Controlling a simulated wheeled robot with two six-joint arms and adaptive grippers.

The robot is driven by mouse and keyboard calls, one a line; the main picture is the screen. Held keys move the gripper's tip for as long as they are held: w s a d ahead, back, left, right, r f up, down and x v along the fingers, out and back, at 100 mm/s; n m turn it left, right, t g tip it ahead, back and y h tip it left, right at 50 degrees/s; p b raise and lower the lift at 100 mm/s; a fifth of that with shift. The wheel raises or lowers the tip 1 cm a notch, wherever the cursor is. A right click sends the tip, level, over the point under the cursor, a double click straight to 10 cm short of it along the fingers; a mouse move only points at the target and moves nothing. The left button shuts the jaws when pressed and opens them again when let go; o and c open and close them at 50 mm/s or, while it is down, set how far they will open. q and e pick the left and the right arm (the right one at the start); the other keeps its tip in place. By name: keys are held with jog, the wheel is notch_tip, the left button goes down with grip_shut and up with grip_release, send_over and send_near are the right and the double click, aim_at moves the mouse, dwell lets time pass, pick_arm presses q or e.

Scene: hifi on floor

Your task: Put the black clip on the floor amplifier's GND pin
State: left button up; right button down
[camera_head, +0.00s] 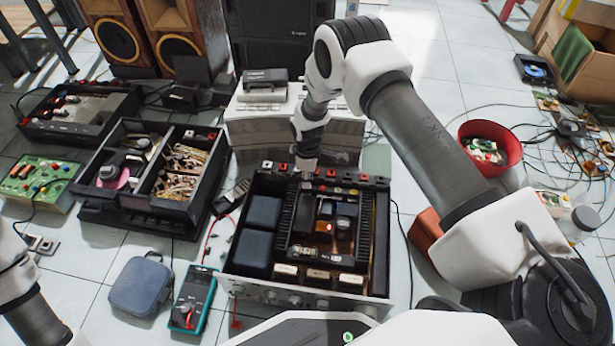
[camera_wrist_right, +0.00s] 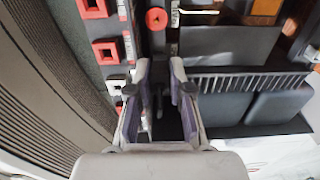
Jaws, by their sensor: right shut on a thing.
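The floor amplifier (camera_head: 335,285) stands open-topped on the tiles, its front panel towards me. My right gripper (camera_head: 305,165) reaches down at its back edge, partly hidden by my wrist. In the right wrist view the right gripper (camera_wrist_right: 161,70) has its fingers close together around a narrow dark thing, the black clip (camera_wrist_right: 159,103), which is mostly hidden between them. Red square sockets (camera_wrist_right: 107,51) and a pale socket (camera_wrist_right: 116,84) line the amplifier's back edge left of the fingers. A red round post (camera_wrist_right: 156,19) is beyond the tips. I cannot make out the GND pin. My left gripper is out of view.
A teal multimeter (camera_head: 193,298) and a blue-grey pouch (camera_head: 142,287) lie left of the amplifier. A pale stacked unit (camera_head: 262,112) stands behind. A red bucket (camera_head: 508,140) and loose cables are at right.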

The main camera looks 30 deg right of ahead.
jog(key=shift+w, duration=0.15)
jog(key=c, duration=1)
grip_release()
jog(key=shift+d, duration=0.1)
notch_tip(320, 180, up, 12)
